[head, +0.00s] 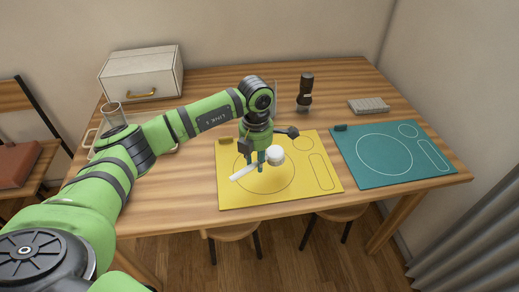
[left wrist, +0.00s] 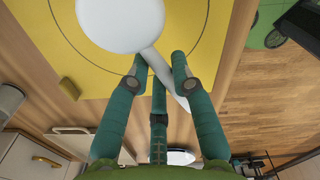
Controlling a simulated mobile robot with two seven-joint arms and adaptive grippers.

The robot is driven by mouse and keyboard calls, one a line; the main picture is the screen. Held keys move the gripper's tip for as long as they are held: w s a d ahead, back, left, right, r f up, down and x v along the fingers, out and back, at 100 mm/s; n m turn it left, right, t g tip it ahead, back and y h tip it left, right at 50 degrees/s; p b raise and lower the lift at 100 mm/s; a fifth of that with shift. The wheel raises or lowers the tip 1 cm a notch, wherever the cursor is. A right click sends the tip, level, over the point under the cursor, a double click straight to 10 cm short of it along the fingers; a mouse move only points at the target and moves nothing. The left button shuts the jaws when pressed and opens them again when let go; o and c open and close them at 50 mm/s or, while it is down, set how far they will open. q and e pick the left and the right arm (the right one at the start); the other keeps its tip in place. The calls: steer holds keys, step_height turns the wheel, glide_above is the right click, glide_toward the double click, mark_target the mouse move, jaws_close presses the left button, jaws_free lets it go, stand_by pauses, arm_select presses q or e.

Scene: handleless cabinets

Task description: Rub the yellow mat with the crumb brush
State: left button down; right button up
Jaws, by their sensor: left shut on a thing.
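The yellow mat (head: 232,194) lies on the table's middle, with a printed circle and rounded outlines. My left gripper (head: 255,164) is over the mat, pointing down, shut on the white handle of the crumb brush (head: 277,154). The brush has a round white head, to the right of the fingers in the head view. In the left wrist view the brush head (left wrist: 120,22) is above the fingers (left wrist: 160,66), and the handle runs slantwise between them. I cannot tell whether the brush touches the mat. My right gripper is not in view.
A teal mat (head: 435,160) lies to the right. A small tan block (head: 225,141) sits on the yellow mat's far left corner. Behind stand a dark grinder-like object (head: 305,90) and a grey slab (head: 369,105). A white drawer box (head: 141,75) and a glass (head: 113,114) are at left.

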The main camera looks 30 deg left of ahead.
arm_select(q)
steer(key=shift+r+p, duration=0.7)
steer(key=shift+r, duration=0.8)
